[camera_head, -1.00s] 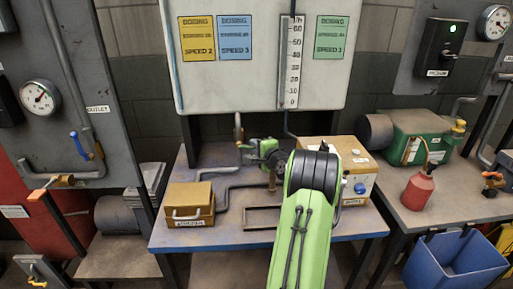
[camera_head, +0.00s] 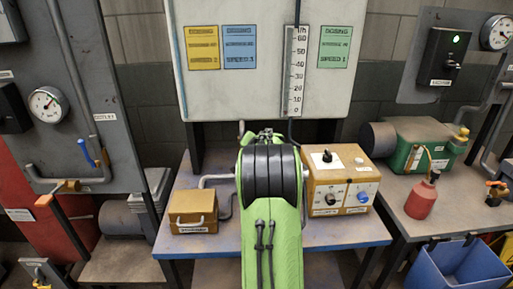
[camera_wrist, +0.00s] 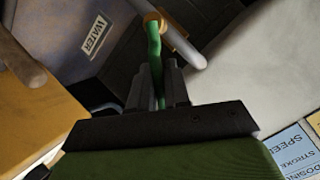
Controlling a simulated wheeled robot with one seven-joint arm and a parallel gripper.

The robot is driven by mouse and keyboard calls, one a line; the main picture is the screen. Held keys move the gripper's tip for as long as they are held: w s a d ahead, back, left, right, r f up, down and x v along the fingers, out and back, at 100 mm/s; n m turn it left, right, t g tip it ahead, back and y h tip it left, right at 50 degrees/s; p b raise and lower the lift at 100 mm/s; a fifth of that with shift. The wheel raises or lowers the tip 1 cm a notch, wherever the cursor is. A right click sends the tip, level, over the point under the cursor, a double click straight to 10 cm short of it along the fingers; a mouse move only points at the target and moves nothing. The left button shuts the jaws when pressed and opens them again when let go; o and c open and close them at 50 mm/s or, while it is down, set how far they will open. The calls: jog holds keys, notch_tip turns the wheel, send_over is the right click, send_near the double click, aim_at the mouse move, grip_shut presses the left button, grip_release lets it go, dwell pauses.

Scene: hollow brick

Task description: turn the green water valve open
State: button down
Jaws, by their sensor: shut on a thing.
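The green water valve handle (camera_wrist: 154,45) shows in the wrist view as a narrow green lever on a brass-coloured fitting (camera_wrist: 178,38) of a grey pipe. My gripper (camera_wrist: 158,92) has its two dark fingers on either side of the lever and is shut on it. The fingers cover the lower part of the lever. A white WATER label (camera_wrist: 95,35) is on the dark surface to the left of it. In the head view my own green arm hides the valve and the gripper.
On the blue-edged table (camera_head: 205,245) stand a small tan box (camera_head: 193,208) at left and an orange control box (camera_head: 341,182) with knobs at right, close to my arm. A grey pipe (camera_head: 214,180) runs behind. The white dosing board (camera_head: 265,60) stands above.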

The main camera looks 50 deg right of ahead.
jog(key=w+n+g, duration=0.1)
jog(key=a+n+h+b, duration=0.1)
jog(key=n, duration=0.1)
jog(key=shift+w+a+r+g, duration=0.25)
jog(key=shift+w+r+g, duration=0.1)
jog(key=shift+r+g, duration=0.05)
jog(key=shift+w+a+r+n+g+h+b, duration=0.1)
jog(key=shift+w+a+n+g+h+b, duration=0.3)
jog(key=shift+n+h, duration=0.35)
jog(key=shift+w, duration=0.1)
jog(key=c, duration=1.2)
grip_release()
jog(key=shift+o, duration=0.2)
jog(key=shift+a+r, duration=0.1)
jog(key=shift+a, duration=0.05)
jog(key=p+v, duration=0.1)
jog(key=v, duration=1.4)
jog(key=shift+a, duration=0.3)
